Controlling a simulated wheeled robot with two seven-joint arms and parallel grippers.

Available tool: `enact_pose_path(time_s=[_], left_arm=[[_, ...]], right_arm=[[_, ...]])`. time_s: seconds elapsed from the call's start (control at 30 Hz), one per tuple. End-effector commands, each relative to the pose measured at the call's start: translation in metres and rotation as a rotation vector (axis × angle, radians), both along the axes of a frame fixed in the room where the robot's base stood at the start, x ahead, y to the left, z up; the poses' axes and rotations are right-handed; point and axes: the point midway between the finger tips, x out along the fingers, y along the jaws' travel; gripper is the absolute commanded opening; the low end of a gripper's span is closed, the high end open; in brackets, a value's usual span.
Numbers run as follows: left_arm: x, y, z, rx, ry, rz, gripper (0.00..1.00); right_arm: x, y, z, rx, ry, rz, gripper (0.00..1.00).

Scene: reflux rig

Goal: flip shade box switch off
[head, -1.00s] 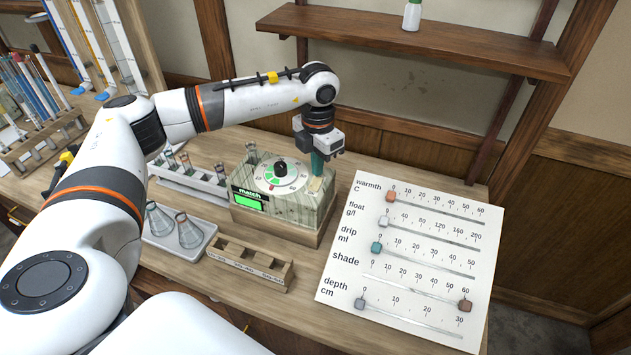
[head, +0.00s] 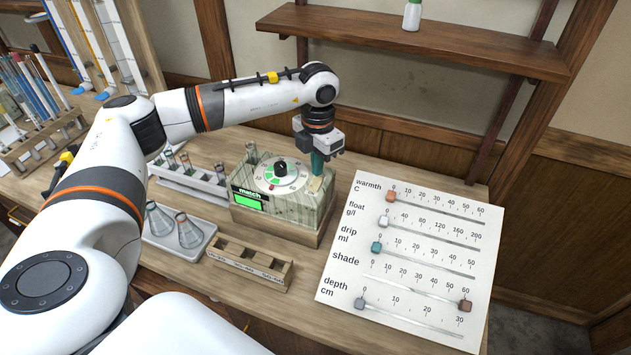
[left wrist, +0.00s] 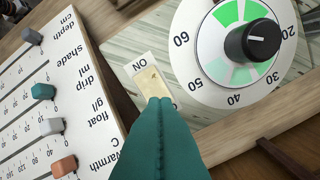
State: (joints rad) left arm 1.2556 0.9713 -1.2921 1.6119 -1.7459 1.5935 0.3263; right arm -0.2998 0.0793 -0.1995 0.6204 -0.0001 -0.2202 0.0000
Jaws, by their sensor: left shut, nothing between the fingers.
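The shade box (head: 285,210) is a striped pale green box with a round dial, a black knob (head: 281,167) and a lit green display marked "match" (head: 247,202). Its switch (left wrist: 153,83) is a small cream rocker on a white plate marked "ON" in the left wrist view. My left gripper (head: 317,166) points down at the switch end of the box. Its teal fingers (left wrist: 160,110) are closed together and empty, with their tips at the switch's lower edge. Whether they touch it I cannot tell. The fingers hide part of the plate. My right gripper is not in view.
A white slider board (head: 410,260) with warmth, float, drip, shade and depth scales lies right of the box. A wooden block rack (head: 250,265) and a tray with flasks (head: 180,235) stand in front and left. A shelf (head: 420,42) hangs behind.

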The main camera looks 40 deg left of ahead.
Motion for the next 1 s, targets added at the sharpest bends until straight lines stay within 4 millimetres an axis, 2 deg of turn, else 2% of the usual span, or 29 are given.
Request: enact_pose_path(time_s=[1.0], left_arm=[[0.0,0.0,-0.016,0.0,0.0,0.0,0.0]], right_arm=[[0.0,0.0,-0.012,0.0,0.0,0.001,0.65]])
